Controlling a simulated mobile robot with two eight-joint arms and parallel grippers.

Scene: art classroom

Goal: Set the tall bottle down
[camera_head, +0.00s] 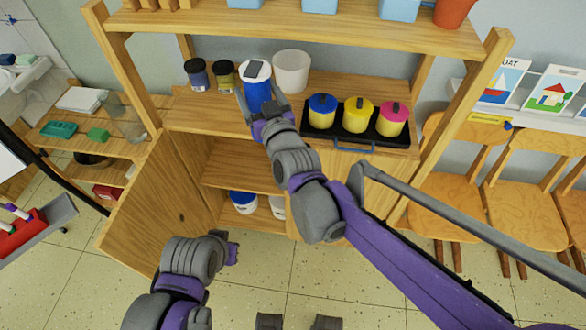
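The tall bottle (257,92) is blue with a white top and a dark patch on it. It stands upright over the front part of the shelf's middle board (190,112). My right gripper (263,108) has its fingers on both sides of the bottle and appears shut on it. The fingers and wrist hide the bottle's lower part, so I cannot tell whether its base touches the board. My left gripper (233,247) is low at the front, before the open cupboard, away from the bottle. Its fingertips are too unclear to tell open from shut.
The cupboard door (150,205) hangs open. Bare board lies left of the bottle.

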